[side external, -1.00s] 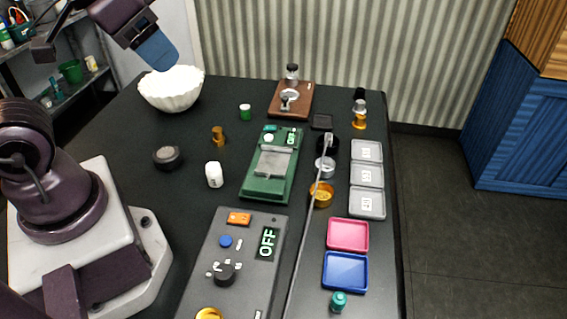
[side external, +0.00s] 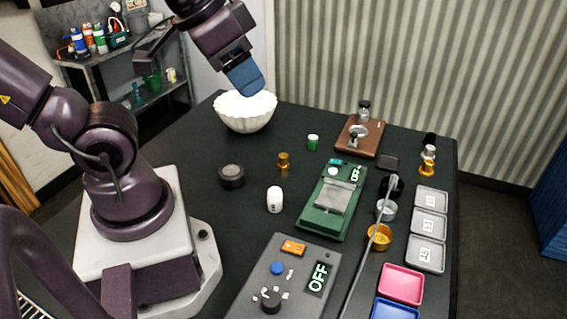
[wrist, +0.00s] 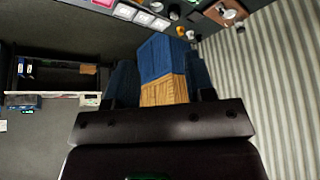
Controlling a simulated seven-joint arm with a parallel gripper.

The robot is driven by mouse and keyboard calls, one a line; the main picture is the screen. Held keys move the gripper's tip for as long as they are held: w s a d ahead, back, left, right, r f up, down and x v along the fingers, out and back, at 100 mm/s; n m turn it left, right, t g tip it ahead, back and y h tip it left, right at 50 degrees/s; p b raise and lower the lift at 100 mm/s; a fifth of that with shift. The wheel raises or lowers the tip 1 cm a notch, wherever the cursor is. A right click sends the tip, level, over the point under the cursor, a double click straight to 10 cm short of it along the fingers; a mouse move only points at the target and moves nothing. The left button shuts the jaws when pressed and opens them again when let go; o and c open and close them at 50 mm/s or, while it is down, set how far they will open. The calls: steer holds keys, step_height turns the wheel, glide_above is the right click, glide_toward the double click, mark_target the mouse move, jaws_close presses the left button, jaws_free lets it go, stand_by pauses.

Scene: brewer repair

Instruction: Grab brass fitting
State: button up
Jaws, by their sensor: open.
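A second brass-coloured piece (side external: 428,157) stands at the table's right side, below a dark piece. I cannot tell which one the task means. My gripper (side external: 247,82) is up at the back left, at the white bowl's rim in the picture, with its blue fingers pointing down. In the wrist view my gripper (wrist: 160,75) has its two dark fingers apart, with nothing held between them.
The white fluted bowl (side external: 246,112) sits at the back left. A green scale (side external: 329,203), a grey control box reading OFF (side external: 285,280), a brown board (side external: 361,137) and grey trays (side external: 428,224) fill the middle and right. A white jar (side external: 274,199) and dark puck (side external: 231,176) stand left.

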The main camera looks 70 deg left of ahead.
steer(key=shift+o, duration=0.8)
